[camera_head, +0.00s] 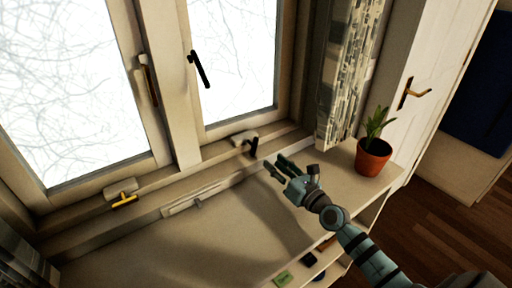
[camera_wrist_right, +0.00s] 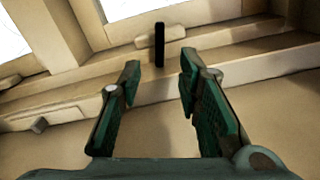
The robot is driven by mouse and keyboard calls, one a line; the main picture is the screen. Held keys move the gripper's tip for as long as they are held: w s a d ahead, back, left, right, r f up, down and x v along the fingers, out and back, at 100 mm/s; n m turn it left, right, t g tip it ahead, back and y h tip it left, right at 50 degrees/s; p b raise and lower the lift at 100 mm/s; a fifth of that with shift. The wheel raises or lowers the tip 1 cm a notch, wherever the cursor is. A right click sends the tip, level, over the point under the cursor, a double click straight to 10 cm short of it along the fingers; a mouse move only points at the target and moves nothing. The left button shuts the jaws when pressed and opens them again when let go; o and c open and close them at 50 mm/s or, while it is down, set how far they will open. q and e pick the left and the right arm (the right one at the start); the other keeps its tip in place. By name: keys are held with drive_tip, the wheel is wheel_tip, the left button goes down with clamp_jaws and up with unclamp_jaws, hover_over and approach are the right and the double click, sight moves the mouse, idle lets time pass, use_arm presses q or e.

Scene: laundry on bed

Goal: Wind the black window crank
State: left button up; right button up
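The black window crank (camera_head: 253,147) sits on the sill at the base of the right window, on a pale housing. In the right wrist view the black crank (camera_wrist_right: 159,45) stands upright, ahead of the gap between my fingers. My right gripper (camera_head: 279,166) is close to the crank, a little below and to its right in the head view, not touching it. In the right wrist view my right gripper (camera_wrist_right: 158,75) is open and empty, its green-padded fingers apart. My left gripper is not in view.
A yellow crank (camera_head: 124,200) is on the left window's sill. A potted plant (camera_head: 373,156) stands right of my gripper. The shelf top (camera_head: 230,231) left of my arm is clear.

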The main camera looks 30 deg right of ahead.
sight(256, 148)
drive_tip(key=w+b, duration=0.1)
drive_tip(key=w, duration=0.2)
drive_tip(key=w+a+b, duration=0.1)
drive_tip(key=w, duration=0.2)
drive_tip(key=w+b, duration=0.1)
drive_tip(key=w, duration=0.3)
drive_tip(key=shift+a+f, duration=0.2)
drive_tip(key=shift+a, duration=0.05)
drive_tip(key=shift+w+r+b, duration=0.1)
drive_tip(key=shift+w+b, duration=0.2)
drive_tip(key=shift+w, duration=0.2)
clamp_jaws()
